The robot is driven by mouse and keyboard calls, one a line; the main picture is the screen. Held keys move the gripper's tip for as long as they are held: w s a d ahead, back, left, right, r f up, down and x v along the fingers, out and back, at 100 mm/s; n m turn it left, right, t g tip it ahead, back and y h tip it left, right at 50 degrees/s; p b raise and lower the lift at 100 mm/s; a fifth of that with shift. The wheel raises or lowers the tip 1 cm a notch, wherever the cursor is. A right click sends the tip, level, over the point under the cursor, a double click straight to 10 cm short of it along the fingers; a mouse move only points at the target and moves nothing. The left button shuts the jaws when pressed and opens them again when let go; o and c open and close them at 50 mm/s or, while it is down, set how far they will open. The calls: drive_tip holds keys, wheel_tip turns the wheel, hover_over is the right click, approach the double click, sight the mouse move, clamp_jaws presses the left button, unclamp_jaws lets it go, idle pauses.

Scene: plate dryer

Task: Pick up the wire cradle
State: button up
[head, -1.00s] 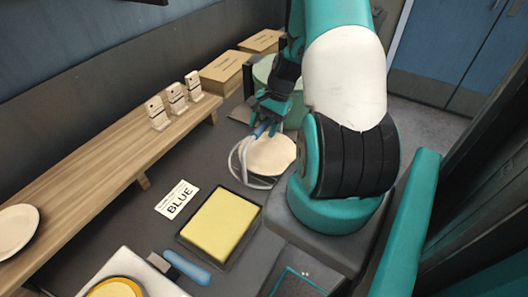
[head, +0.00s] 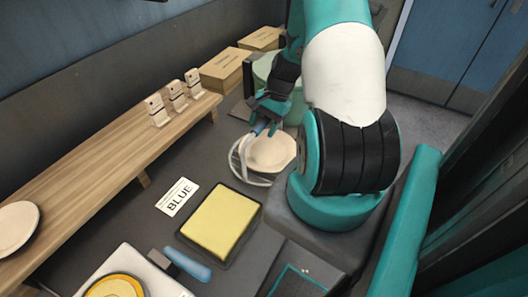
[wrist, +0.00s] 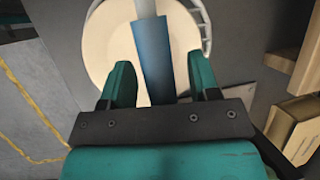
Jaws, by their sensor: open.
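The wire cradle (head: 235,160) has white wire loops and a blue handle; it stands on the dark counter with a cream plate (head: 274,153) in or against it. In the wrist view the blue handle (wrist: 154,50) runs up the middle in front of the plate (wrist: 105,45), and white wire (wrist: 207,30) shows at the plate's right edge. My gripper (head: 267,121) is open at the handle. In the wrist view its two fingers (wrist: 161,65) stand on either side of the handle, with a gap on both sides. The arm hides part of the cradle's surroundings.
A wooden shelf (head: 90,165) with several small white tags runs along the left. Cardboard boxes (head: 222,72) stand at the back. A BLUE card (head: 177,197), a yellow pad in a dark tray (head: 182,240) and a blue-handled tool (head: 188,265) lie nearer.

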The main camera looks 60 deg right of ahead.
drive_tip(key=c, duration=1)
drive_tip(key=shift+r, duration=0.1)
